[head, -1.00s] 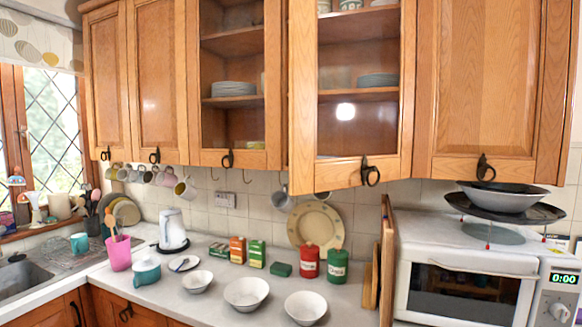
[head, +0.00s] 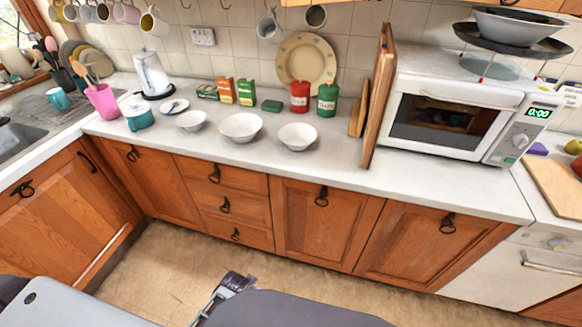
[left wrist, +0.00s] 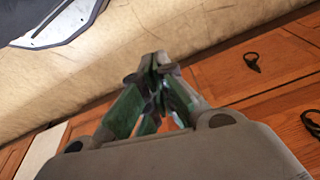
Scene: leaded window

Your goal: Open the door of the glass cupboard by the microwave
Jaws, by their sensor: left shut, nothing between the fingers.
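The glass cupboard is almost wholly out of the head view. Only a thin strip of wood (head: 310,2) shows at the top edge, seemingly its lower edge, so I cannot tell how its door stands now. The microwave (head: 450,120) stands on the counter at the right. My left gripper (left wrist: 158,62) is shut and empty in the left wrist view, low over the floor in front of the wooden cabinet fronts. A metal gripper part also shows at the bottom middle of the head view, partly hidden by my arm. My right gripper is not seen.
Bowls (head: 240,126), tins (head: 300,96) and a kettle (head: 151,73) stand on the counter (head: 350,167). A wooden board (head: 378,95) stands upright left of the microwave. A black pan (head: 513,40) is above the microwave. The floor (head: 180,270) before the cabinets is clear.

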